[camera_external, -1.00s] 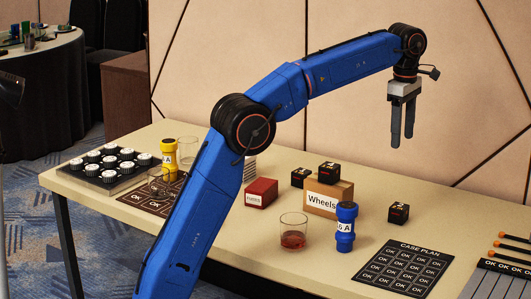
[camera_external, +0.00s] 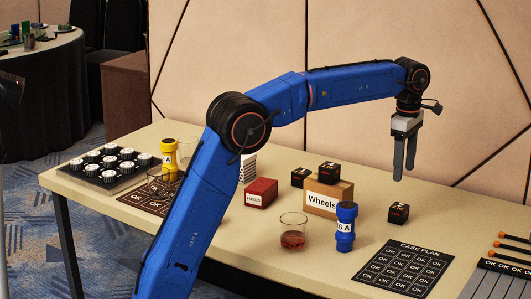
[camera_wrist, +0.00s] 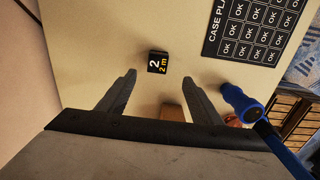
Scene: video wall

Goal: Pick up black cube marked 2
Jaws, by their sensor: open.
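The black cube marked 2 (camera_wrist: 157,62) lies on the table in the wrist view, just beyond and between my fingertips. It is the small black cube (camera_external: 398,212) at the right of the box in the external view, where its marking is too small to read. My gripper (camera_external: 404,177) is open and empty, pointing down above this cube and apart from it. Its two fingers (camera_wrist: 159,76) show spread in the wrist view.
A cardboard box labelled Wheels (camera_external: 322,205) carries a black cube (camera_external: 329,171); another black cube (camera_external: 300,177) is behind it. A blue cylinder (camera_external: 345,228), a glass (camera_external: 292,232) and a red box (camera_external: 261,192) stand nearby. A case plan sheet (camera_external: 402,268) lies in front.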

